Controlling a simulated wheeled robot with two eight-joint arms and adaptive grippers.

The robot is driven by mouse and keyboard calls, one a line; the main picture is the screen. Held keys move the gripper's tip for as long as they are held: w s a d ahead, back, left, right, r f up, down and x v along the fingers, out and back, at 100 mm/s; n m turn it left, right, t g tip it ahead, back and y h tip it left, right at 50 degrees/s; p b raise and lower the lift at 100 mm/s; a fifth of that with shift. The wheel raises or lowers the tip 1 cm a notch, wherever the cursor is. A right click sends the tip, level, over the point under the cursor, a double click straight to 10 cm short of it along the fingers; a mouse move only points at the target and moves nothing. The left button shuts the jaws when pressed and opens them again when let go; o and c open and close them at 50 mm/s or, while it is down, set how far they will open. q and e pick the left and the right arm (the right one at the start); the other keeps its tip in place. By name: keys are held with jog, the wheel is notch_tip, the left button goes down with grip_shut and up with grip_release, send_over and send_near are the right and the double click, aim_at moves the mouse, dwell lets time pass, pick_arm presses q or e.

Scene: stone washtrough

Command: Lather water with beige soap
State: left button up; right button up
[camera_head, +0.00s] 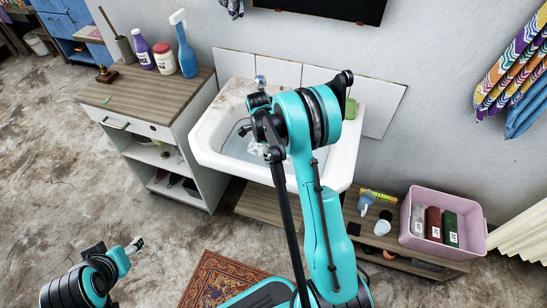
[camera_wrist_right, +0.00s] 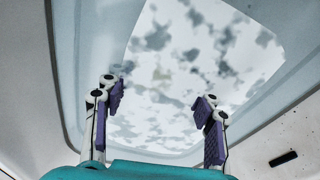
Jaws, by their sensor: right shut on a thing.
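The white washtrough (camera_head: 205,140) stands against the wall, and white foam (camera_head: 254,148) shows inside it. In the right wrist view, patchy white foam (camera_wrist_right: 160,40) covers the water between the trough's walls. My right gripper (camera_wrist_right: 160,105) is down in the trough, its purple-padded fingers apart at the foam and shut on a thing. Foam blurs what is between the fingers, and no clear outline of the beige soap shows.
A green block (camera_head: 350,108) sits on the trough's right rim. A cabinet (camera_head: 150,90) at the left carries bottles, including a blue spray bottle (camera_head: 186,50). A patterned rug (camera_head: 215,280) lies in front.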

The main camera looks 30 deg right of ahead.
jog(key=shift+w+a, duration=0.75)
jog(key=shift+w, duration=0.1)
jog(key=shift+s+d, duration=0.1)
jog(key=s+d, duration=0.3)
jog(key=s, duration=0.1)
jog(key=shift+s+d, duration=0.25)
jog(key=shift+d, duration=0.15)
jog(key=shift+w+a, duration=0.1)
jog(key=w+a, duration=0.3)
jog(key=w, duration=0.1)
jog(key=shift+w+a, duration=0.25)
jog(key=shift+a, duration=0.15)
jog(key=shift+s+d, duration=0.1)
